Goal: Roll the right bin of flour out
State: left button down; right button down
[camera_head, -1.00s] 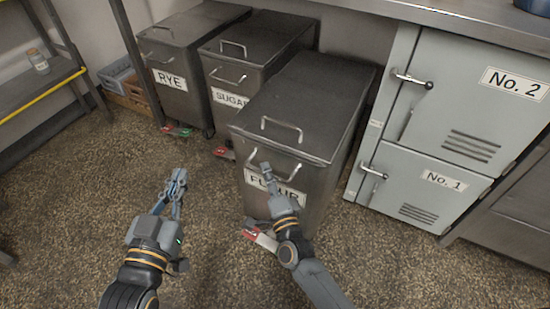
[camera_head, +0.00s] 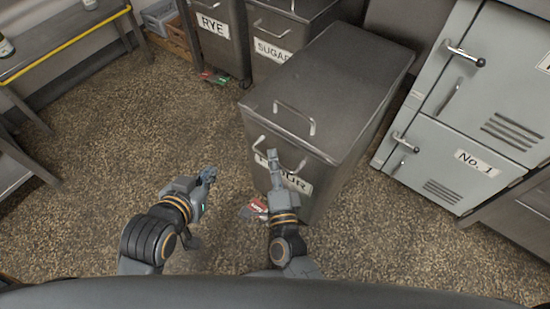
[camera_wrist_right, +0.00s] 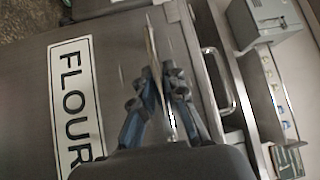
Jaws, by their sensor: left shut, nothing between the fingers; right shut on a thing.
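The flour bin (camera_head: 335,95) is a dark metal bin with a sloped lid, a lid handle (camera_head: 296,114) and a FLOUR label (camera_head: 298,183) on its front. It stands out in front of the sugar bin (camera_head: 285,20). My right gripper (camera_head: 272,157) is shut on the bin's front handle (camera_head: 258,144). The wrist view shows the fingers (camera_wrist_right: 158,88) closed at this bar, beside the FLOUR label (camera_wrist_right: 76,105). A red pedal (camera_head: 257,207) shows low at the bin's front. My left gripper (camera_head: 209,174) is shut and empty, left of the bin above the floor.
The rye bin (camera_head: 220,45) stands at the back left. Grey lockers (camera_head: 470,110) with lever handles stand right of the flour bin. A shelf with a yellow edge (camera_head: 65,50) is at the left. The speckled floor (camera_head: 110,140) is clear at left and in front.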

jog(key=c, duration=1.4)
grip_release()
jog(key=shift+o, duration=0.2)
jog(key=shift+s, duration=0.1)
jog(key=v, duration=1.2)
